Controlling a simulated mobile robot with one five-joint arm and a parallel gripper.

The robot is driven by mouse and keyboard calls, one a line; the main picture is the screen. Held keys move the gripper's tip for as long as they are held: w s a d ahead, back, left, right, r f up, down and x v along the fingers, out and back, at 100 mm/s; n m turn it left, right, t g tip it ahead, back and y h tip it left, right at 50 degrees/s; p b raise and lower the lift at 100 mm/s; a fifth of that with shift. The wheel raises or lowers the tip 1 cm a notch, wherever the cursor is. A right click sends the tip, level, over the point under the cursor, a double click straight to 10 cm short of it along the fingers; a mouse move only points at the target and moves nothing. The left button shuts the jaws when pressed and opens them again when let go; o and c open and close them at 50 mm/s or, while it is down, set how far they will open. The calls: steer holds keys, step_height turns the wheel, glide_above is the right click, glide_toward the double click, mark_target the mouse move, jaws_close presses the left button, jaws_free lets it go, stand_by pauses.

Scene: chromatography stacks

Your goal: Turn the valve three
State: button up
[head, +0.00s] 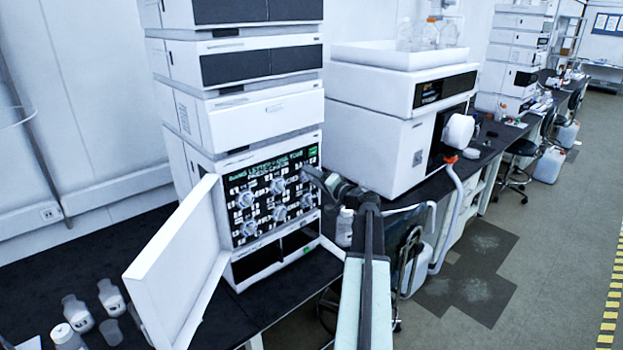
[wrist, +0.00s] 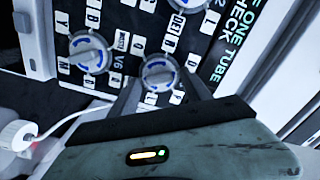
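The valve panel (head: 262,205) is on the front of the lower unit of the left stack, with several round white-and-blue knobs in two rows. Valve labels are too small to read in the head view. My gripper (head: 322,183) is at the panel's upper right. In the wrist view, my gripper (wrist: 162,88) is open, with one dark finger on each side of a blue-marked knob (wrist: 158,73). This knob is at the right end of the row nearest the panel's heading; I cannot read its label or tell whether the fingers touch it. Another knob (wrist: 90,52) lies left, beside a "V6" label.
An open white door (head: 180,262) stands out left of the panel. Small bottles (head: 78,313) stand on the dark bench at lower left. A clear bottle (head: 345,227) is right of the unit, near my arm.

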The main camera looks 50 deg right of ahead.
steer(key=s, duration=0.7)
steer(key=shift+s+a, duration=0.3)
steer(key=shift+s, duration=0.05)
